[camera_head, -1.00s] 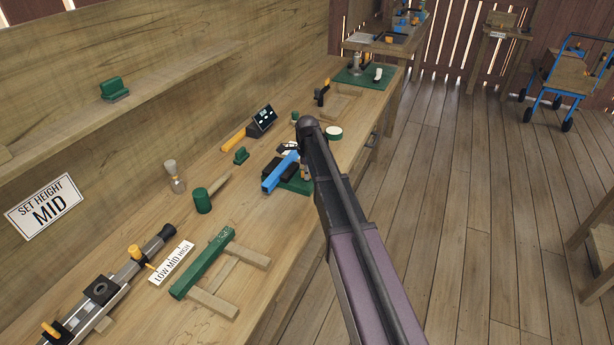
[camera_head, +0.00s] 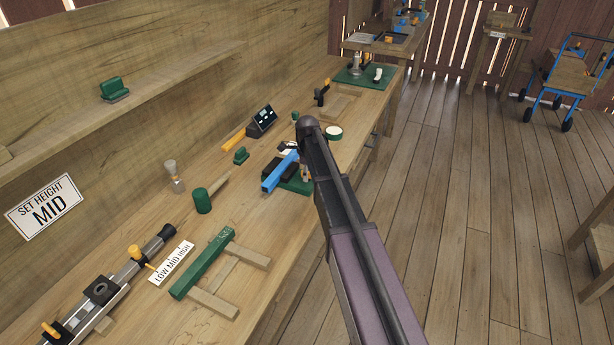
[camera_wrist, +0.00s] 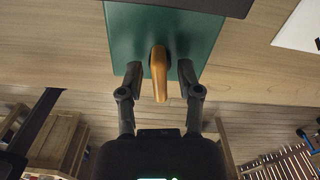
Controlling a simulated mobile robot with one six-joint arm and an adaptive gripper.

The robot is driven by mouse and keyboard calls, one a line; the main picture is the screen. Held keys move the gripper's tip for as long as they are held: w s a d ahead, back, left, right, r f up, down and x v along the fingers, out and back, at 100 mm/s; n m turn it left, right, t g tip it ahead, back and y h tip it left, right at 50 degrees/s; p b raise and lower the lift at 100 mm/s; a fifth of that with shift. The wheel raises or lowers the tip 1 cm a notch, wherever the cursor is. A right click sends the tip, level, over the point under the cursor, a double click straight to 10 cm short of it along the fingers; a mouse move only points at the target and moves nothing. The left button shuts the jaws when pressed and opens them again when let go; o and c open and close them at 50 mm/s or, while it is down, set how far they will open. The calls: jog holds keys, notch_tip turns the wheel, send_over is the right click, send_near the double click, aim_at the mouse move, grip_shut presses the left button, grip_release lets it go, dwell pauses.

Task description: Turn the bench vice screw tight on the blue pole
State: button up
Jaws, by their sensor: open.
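The blue pole (camera_head: 279,173) lies in the bench vice, between its dark jaws, on a green base (camera_head: 299,187) at the middle of the bench. My arm partly covers the vice in the head view. In the wrist view the vice's green base (camera_wrist: 125,42) fills the top middle, with a dark jaw edge above it. The orange screw handle (camera_wrist: 158,70) points towards me. My gripper (camera_wrist: 159,73) is open, with one finger on each side of the handle and a visible gap on both sides. The pole is not seen in the wrist view.
A green bar on a wooden frame (camera_head: 247,257), a green-headed mallet (camera_head: 203,201) and a metal slide with orange knobs (camera_head: 101,291) lie nearer on the bench. A dark display box (camera_head: 262,121) and a tape roll (camera_head: 334,133) stand beyond.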

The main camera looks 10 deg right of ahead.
jog(key=shift+r+p, duration=2.45)
jog(key=shift+r, duration=0.1)
